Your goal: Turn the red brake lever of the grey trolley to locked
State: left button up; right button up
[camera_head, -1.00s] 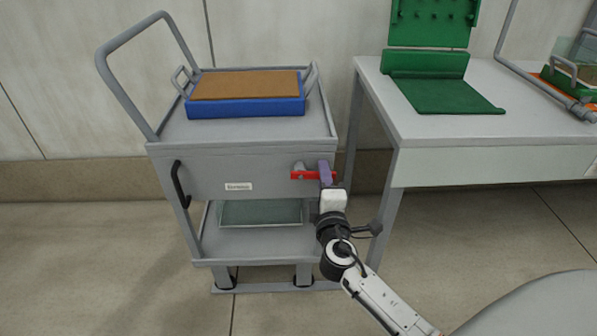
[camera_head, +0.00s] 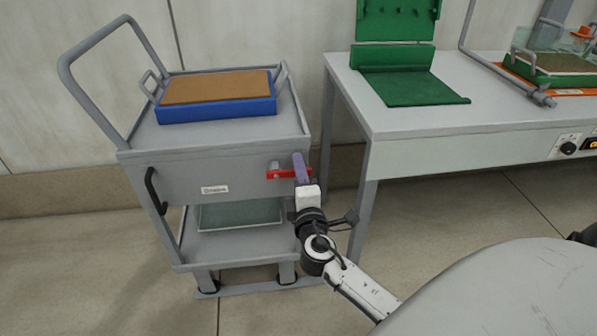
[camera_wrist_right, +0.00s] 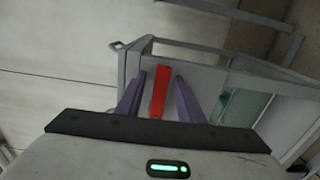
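The grey trolley (camera_head: 190,178) stands at the left in the head view. Its red brake lever (camera_head: 280,174) lies roughly horizontal on the front panel, near the right corner. My right gripper (camera_head: 301,165) is at the lever's right end, partly covering it. In the right wrist view, the red lever (camera_wrist_right: 159,92) lies between the two purple fingers of the right gripper (camera_wrist_right: 157,95). A gap shows on each side, so the gripper is open around the lever and not clamped. My left gripper is not in view.
A blue tray with a brown top (camera_head: 216,110) sits on the trolley. A black handle (camera_head: 155,190) is on the panel's left. A grey table (camera_head: 440,118) with a green stand (camera_head: 405,75) is close to the trolley's right. The floor in front is open.

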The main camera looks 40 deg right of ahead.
jog(key=v, duration=1)
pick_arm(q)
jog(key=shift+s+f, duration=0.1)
pick_arm(e)
jog(key=shift+s+a, duration=0.1)
